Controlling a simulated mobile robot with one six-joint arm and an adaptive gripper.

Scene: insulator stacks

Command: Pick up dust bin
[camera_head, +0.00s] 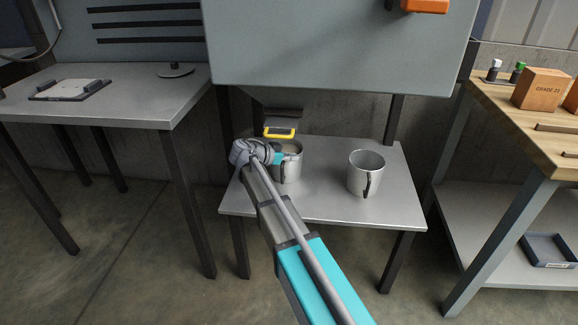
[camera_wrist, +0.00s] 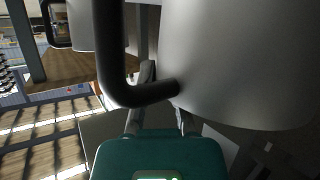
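Two grey metal bins with dark side handles stand upright on a low metal table (camera_head: 320,205). The left bin (camera_head: 291,170) is partly hidden by my gripper (camera_head: 268,155), which is at its left side. The right bin (camera_head: 366,172) stands clear. In the wrist view the near bin (camera_wrist: 240,60) fills the upper right, and its handle (camera_wrist: 112,60) curves down across my fingers (camera_wrist: 163,100). The fingers are apart, close to the handle's lower end. The handle hides part of the left finger, and I see no clear grip on it.
A grey panel box (camera_head: 335,45) hangs low over the table's back, with a yellow-edged chute (camera_head: 280,132) above the left bin. A metal bench (camera_head: 110,105) is at left. A wooden workbench (camera_head: 505,105) with a box (camera_head: 543,89) is at right.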

